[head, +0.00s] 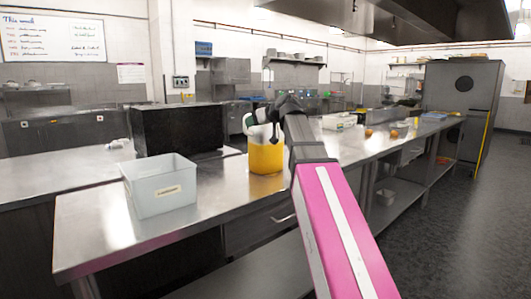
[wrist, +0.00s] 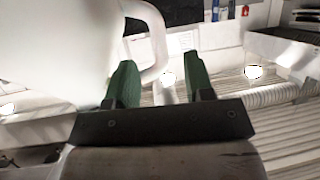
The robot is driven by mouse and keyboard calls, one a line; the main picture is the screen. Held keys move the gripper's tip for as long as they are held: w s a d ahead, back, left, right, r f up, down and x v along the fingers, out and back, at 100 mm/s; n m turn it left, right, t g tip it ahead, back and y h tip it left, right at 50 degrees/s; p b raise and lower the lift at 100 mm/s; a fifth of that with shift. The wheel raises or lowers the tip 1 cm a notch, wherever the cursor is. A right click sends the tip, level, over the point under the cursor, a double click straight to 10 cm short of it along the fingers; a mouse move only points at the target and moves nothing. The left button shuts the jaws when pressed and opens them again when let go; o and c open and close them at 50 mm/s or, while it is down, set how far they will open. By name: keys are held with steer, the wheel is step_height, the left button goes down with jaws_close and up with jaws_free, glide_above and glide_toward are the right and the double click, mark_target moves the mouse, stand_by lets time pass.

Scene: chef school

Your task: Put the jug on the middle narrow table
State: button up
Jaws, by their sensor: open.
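The jug (head: 266,155) stands on a steel table and looks yellow in its lower part and pale at the top. My gripper (head: 254,119) is at the jug's upper part in the head view, partly covering it. In the wrist view the jug's white body (wrist: 60,50) fills the left side, and its curved handle (wrist: 156,35) shows ahead of the two green fingers. My gripper (wrist: 162,80) is open, with the handle's lower part appearing between the fingers. I cannot tell whether they touch it. The steel table (head: 95,222) under the jug is long and narrow.
A grey labelled bin (head: 160,188) stands left of the jug on the same table. A black box-like unit (head: 178,130) is behind it. Another steel table (head: 60,172) is at the left. Open floor (head: 455,220) lies right.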

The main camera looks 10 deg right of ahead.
mark_target(247, 131)
steer(key=shift+x, duration=2.8)
steer(key=shift+s+d+f, duration=0.1)
steer(key=shift+d+f, duration=0.05)
steer(key=shift+f, duration=0.05)
jaws_close()
steer(key=shift+r, duration=0.15)
